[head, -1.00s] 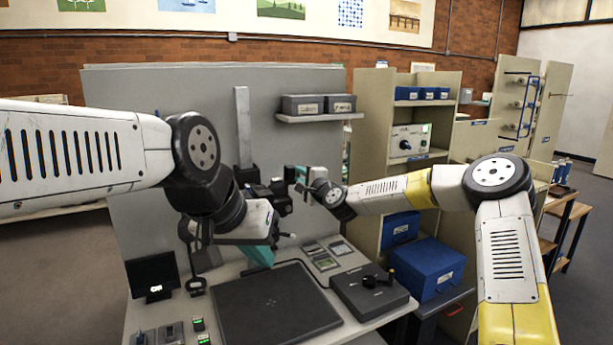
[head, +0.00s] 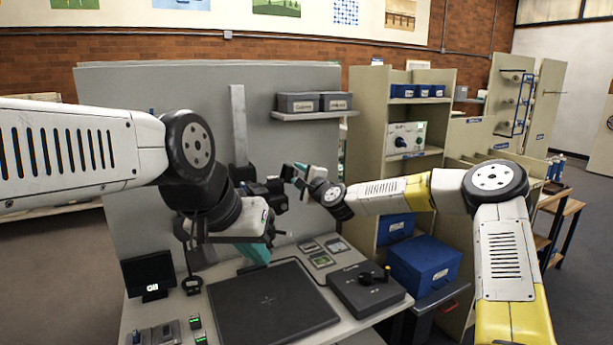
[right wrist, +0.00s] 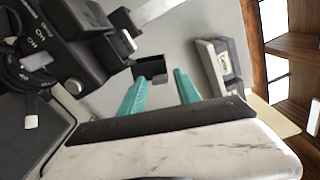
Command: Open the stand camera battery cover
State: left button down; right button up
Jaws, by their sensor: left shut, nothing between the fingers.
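The stand camera (head: 268,190) is a black body mounted on the grey column in the middle of the head view. In the right wrist view its dials and body (right wrist: 75,50) fill the upper left. A small dark flap-like part (right wrist: 150,67) sits beside the body, near my fingertips; I cannot tell whether it is the battery cover. My right gripper (head: 299,171) is beside the camera's right side. In the right wrist view its teal fingers (right wrist: 160,82) are apart with nothing clearly between them. My left gripper (head: 257,252) is shut and empty, low in front of the panel.
A black mat (head: 270,312) and a control box with a knob (head: 365,291) lie on the desk below. A small monitor (head: 150,277) stands at left. A shelf with grey boxes (head: 314,102) is on the panel, right of the column. Blue boxes (head: 425,262) stand at right.

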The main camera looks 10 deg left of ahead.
dwell(0.3)
jog(key=v, duration=0.7)
jog(key=shift+s+d, duration=0.25)
jog(key=shift+s, duration=0.1)
